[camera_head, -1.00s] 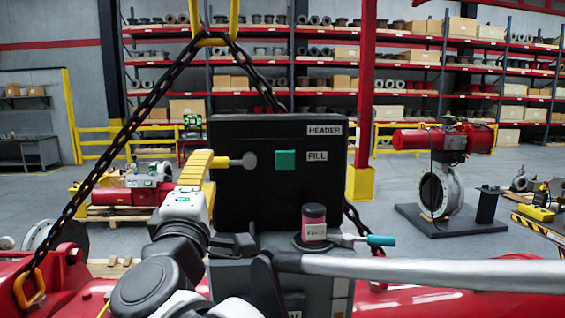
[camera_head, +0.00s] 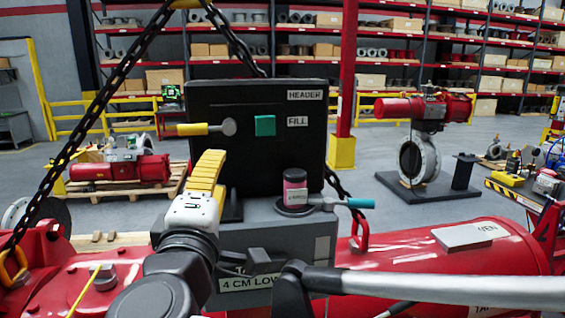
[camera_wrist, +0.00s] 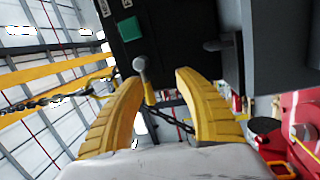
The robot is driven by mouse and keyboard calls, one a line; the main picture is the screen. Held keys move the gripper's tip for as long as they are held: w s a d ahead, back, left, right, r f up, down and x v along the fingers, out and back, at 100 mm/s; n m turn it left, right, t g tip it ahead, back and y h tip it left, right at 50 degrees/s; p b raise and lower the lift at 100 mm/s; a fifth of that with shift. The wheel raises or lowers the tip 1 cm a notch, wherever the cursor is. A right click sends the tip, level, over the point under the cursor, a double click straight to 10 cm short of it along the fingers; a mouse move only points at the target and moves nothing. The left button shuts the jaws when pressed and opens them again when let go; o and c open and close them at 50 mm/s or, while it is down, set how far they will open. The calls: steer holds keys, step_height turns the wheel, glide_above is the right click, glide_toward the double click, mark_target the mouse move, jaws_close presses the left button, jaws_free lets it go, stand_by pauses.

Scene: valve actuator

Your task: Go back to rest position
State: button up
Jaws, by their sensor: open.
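My gripper (camera_head: 207,170) has yellow ribbed fingers and a white body. It is in front of the black panel (camera_head: 262,155), low and left, below a yellow-handled lever with a round grey knob (camera_head: 229,127). In the wrist view my gripper (camera_wrist: 163,80) is open, its fingers apart with nothing held. The lever's grey knob (camera_wrist: 140,64) shows between and beyond the fingertips there, apart from them as far as I can tell. The panel carries a teal square button (camera_head: 265,126), also in the wrist view (camera_wrist: 130,28), and HEADER and FILL labels.
A pink jar (camera_head: 295,188) stands on the grey box (camera_head: 265,236) beside a teal-handled lever (camera_head: 355,202). A black chain (camera_head: 95,112) slants down at left. A large red cylinder (camera_head: 450,262) lies at right, with a grey plate (camera_head: 463,236) on it.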

steer(key=w+d+f+m+g+h, duration=0.1)
steer(key=d+f+m, duration=0.1)
steer(key=d, duration=0.4)
steer(key=w+d+f+m+g+h, duration=0.1)
steer(key=d+f+m+g+h, duration=0.1)
steer(key=d+f, duration=0.3)
steer(key=w+d+f+m+g+h, duration=0.1)
steer(key=d+f, duration=0.3)
steer(key=d, duration=0.4)
steer(key=shift+w+d+m+g+h, duration=0.25)
steer(key=shift+m+g+h, duration=0.25)
steer(key=shift+m, duration=0.2)
steer(key=s+d+f+m+g+y+b, duration=0.15)
steer(key=s+d+f+m+g, duration=0.25)
steer(key=s+d+f+m, duration=0.45)
steer(key=s+d+f+m+g+y, duration=0.25)
steer(key=s+d+f, duration=0.3)
steer(key=f, duration=0.55)
step_height(320, 180, down, 26)
steer(key=h+b, duration=0.1)
steer(key=b, duration=2.5)
steer(key=shift+w+f+m+g, duration=0.15)
steer(key=shift+w+m+g, duration=0.1)
steer(key=shift+m+g, duration=0.1)
steer(key=shift+d, duration=0.1)
